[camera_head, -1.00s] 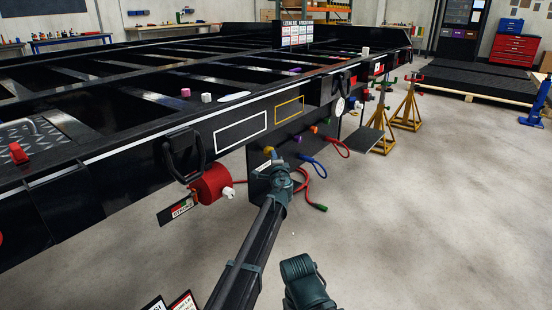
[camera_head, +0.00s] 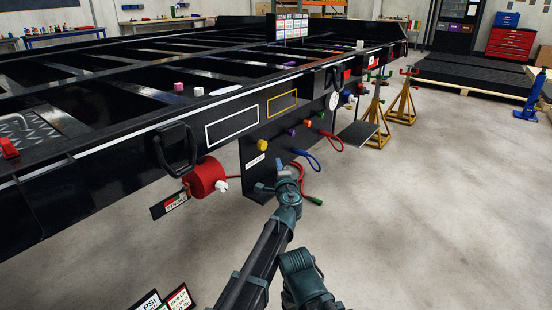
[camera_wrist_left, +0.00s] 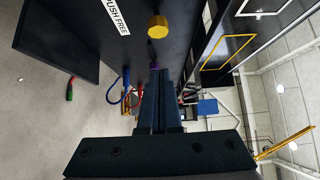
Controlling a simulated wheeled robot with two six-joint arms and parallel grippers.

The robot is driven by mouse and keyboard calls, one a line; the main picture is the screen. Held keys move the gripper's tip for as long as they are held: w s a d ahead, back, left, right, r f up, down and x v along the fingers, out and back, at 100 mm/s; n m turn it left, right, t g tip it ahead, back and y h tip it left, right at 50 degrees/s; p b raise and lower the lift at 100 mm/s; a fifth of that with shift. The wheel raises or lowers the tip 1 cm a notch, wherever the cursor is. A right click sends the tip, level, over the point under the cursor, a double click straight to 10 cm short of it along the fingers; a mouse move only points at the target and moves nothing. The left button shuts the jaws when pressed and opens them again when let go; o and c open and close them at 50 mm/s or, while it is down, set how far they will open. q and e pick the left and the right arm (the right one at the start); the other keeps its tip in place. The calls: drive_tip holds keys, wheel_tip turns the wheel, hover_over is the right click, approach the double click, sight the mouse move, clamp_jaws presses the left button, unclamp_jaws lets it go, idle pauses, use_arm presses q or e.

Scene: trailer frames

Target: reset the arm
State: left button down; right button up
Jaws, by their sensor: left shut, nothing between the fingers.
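My left gripper (camera_head: 282,172) is at the end of the dark arm rising from the bottom of the head view. It is shut and empty, and its fingers (camera_wrist_left: 156,98) lie together in the left wrist view. It is in front of the black valve panel (camera_head: 256,178), below and right of a yellow knob (camera_head: 262,145) and apart from it. The yellow knob (camera_wrist_left: 157,27) shows above the fingers in the left wrist view, beside a "PUSH FREE" label (camera_wrist_left: 116,14). A purple knob (camera_wrist_left: 157,59) shows just beyond the fingertips. My right gripper is not seen.
The black trailer frame (camera_head: 110,160) fills the left side. A red cylinder (camera_head: 205,178) hangs under its edge. Blue (camera_head: 306,158) and red (camera_head: 331,141) hoses hang right of my gripper. Yellow stands (camera_head: 403,102) are farther back.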

use_arm(q)
drive_tip(key=shift+s+d, duration=0.1)
drive_tip(key=shift+s, duration=0.55)
drive_tip(key=s+a+f+n+g+y, duration=0.2)
drive_tip(key=s+a+f+n+g, duration=0.35)
drive_tip(key=s+a+f, duration=0.35)
drive_tip(key=s+a+f+n+g+y, duration=0.1)
drive_tip(key=s+a+f+n+g, duration=0.55)
drive_tip(key=a, duration=0.45)
drive_tip(key=s+d+f+n+g+h, duration=0.1)
drive_tip(key=s+f+n+g+h, duration=0.15)
drive_tip(key=s, duration=0.65)
drive_tip(key=s+d+f+n+g+h, duration=0.2)
drive_tip(key=s+f+h, duration=0.15)
drive_tip(key=s, duration=0.65)
drive_tip(key=s+d+r+m+g+y+p, duration=0.2)
drive_tip(key=s+d+r+m+p, duration=0.3)
drive_tip(key=d+r+p, duration=0.6)
wheel_tip(320, 180, up, 37)
drive_tip(key=p, duration=3.7)
drive_tip(key=shift+s+f+n+h, duration=0.2)
drive_tip(key=shift+s+n+h, duration=0.1)
drive_tip(key=shift+s+n, duration=0.15)
